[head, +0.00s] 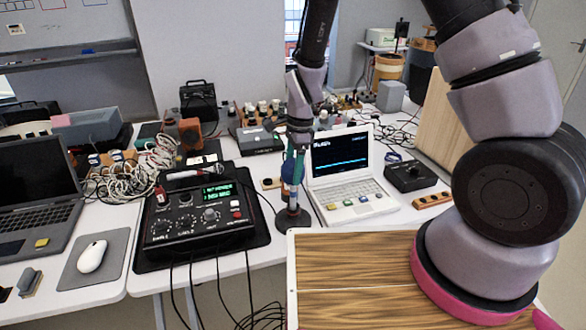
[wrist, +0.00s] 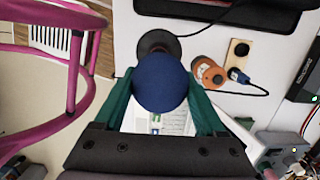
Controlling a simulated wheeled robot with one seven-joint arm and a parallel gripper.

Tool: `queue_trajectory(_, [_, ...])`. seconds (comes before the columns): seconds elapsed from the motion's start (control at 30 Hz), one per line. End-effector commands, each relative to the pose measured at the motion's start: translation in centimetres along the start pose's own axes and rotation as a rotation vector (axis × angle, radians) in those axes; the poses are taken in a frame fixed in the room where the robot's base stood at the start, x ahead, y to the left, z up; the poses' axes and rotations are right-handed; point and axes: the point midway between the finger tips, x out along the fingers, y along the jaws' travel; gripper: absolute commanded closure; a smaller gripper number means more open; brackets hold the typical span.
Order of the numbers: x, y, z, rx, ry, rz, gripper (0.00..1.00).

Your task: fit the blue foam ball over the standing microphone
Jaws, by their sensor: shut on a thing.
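The blue foam ball (wrist: 160,82) is held between the two green fingers of my gripper (wrist: 160,95) in the wrist view. In the head view my gripper (head: 297,150) points down beside the white laptop, and the ball (head: 289,172) is partly hidden behind a finger. Directly below it stands the microphone's dark round base (head: 292,219), which also shows past the ball in the wrist view (wrist: 158,43). The microphone's top is hidden by the ball and fingers, so I cannot tell whether the ball touches it or is around it.
The open white laptop (head: 345,178) is close on the right of the gripper. A black mixer (head: 205,215) with cables is on the left. An orange-topped item (wrist: 210,75) and a wooden block with a knob (wrist: 237,52) are near the base. A wooden panel (head: 350,285) is in front.

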Motion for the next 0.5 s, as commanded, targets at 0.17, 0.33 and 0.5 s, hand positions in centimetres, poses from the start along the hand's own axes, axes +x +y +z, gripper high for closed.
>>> queue_trajectory(0.17, [0.27, 0.00, -0.03, 0.001, 0.000, 0.000, 0.87])
queue_trajectory(0.33, [0.54, 0.00, -0.07, 0.000, 0.000, 0.000, 0.87])
queue_trajectory(0.5, [0.80, -0.01, -0.11, 0.000, 0.000, 0.000, 0.87])
